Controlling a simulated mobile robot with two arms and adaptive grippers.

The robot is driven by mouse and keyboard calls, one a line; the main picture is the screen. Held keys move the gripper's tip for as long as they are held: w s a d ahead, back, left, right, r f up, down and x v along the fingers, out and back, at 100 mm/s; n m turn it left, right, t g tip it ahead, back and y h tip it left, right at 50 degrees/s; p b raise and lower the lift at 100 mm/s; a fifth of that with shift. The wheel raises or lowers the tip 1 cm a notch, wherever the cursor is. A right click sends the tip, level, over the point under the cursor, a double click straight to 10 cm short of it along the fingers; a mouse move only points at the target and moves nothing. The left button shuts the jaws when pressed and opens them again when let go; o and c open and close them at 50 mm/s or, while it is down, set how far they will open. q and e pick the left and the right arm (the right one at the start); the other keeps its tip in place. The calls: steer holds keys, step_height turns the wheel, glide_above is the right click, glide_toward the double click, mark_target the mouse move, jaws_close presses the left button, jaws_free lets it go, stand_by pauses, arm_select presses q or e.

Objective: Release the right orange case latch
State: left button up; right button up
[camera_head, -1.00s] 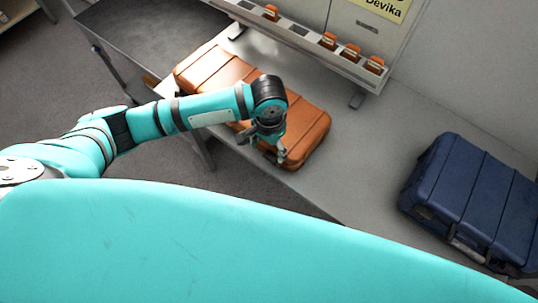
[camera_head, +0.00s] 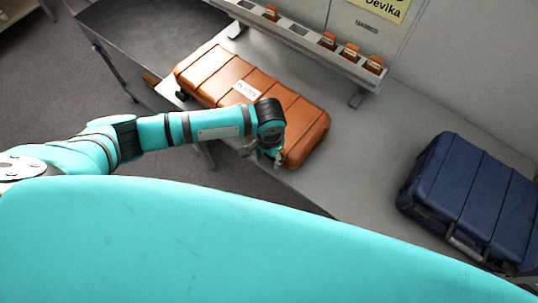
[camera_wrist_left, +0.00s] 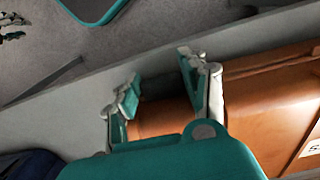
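The orange case (camera_head: 225,75) lies closed on the grey bench, with a white label on its lid. My left gripper (camera_head: 262,155) is at the front side of the case, near its right end; the arm hides part of that side. In the left wrist view the left gripper (camera_wrist_left: 160,88) is open, its two teal fingers apart. Between them shows a dark latch (camera_wrist_left: 158,86) on the orange case (camera_wrist_left: 260,110). Whether the fingers touch the latch I cannot tell. My right gripper cannot be made out.
A dark blue case (camera_head: 475,200) stands on the bench (camera_head: 345,170) to the right, with bare bench between the cases. A rack (camera_head: 310,45) with several small orange items stands behind. The bench's front edge runs close to my arm.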

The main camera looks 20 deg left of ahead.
arm_select(q)
steer(key=c, duration=0.5)
steer(key=shift+c, duration=0.2)
